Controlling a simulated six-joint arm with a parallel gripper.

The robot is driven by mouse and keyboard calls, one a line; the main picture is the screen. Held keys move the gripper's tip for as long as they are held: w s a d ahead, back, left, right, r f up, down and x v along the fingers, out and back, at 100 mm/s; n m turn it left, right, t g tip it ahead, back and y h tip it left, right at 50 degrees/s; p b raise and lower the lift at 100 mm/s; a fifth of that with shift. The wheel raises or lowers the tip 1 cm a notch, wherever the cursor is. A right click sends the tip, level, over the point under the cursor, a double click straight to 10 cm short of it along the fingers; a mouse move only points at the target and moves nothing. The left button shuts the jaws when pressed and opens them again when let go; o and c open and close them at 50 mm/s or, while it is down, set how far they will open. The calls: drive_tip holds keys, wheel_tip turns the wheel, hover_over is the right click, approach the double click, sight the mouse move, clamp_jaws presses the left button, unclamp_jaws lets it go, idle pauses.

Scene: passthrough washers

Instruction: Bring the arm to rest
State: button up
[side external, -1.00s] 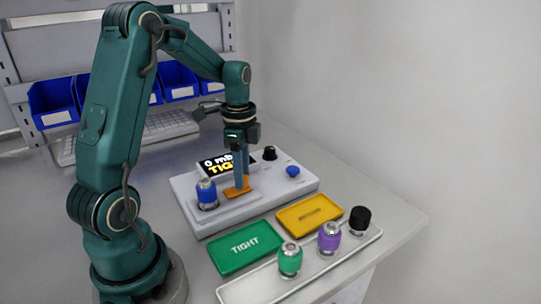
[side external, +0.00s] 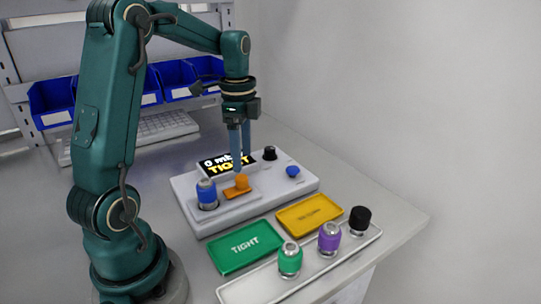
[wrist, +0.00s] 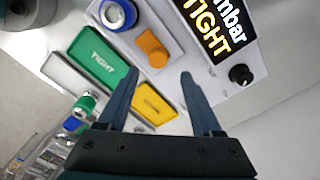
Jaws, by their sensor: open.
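My gripper (side external: 239,147) is open and empty, pointing down above the white test device (side external: 262,203). In the wrist view its two fingers (wrist: 158,88) are spread apart with nothing between them. Below it on the device is an orange piece (side external: 242,183), which also shows in the wrist view (wrist: 152,47). A blue-banded part (side external: 207,194) stands upright on the device, left of the orange piece. The device's display (side external: 228,164) reads "TIGHT", with "mbar" partly visible above.
A green tray (side external: 246,247) marked TIGHT and a yellow tray (side external: 309,214) lie in front of the device. A white rack (side external: 262,287) holds green (side external: 290,259), purple (side external: 329,238) and black (side external: 360,219) parts. Blue bins (side external: 53,102) and a keyboard (side external: 160,132) are behind.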

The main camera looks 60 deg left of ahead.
drive_tip(key=shift+w+d+r, duration=0.15)
drive_tip(key=shift+d+r, duration=0.05)
drive_tip(key=shift+d, duration=0.1)
drive_tip(key=s+d+r+t, duration=0.3)
drive_tip(key=d+r, duration=0.3)
drive_tip(key=d, duration=0.3)
drive_tip(key=s+d+f+n+t, duration=0.2)
drive_tip(key=s+d+n, duration=0.4)
drive_tip(key=n, duration=0.3)
drive_tip(key=shift+s+d+f+t, duration=0.2)
drive_tip(key=shift+s+t, duration=0.1)
drive_tip(key=shift+s, duration=0.35)
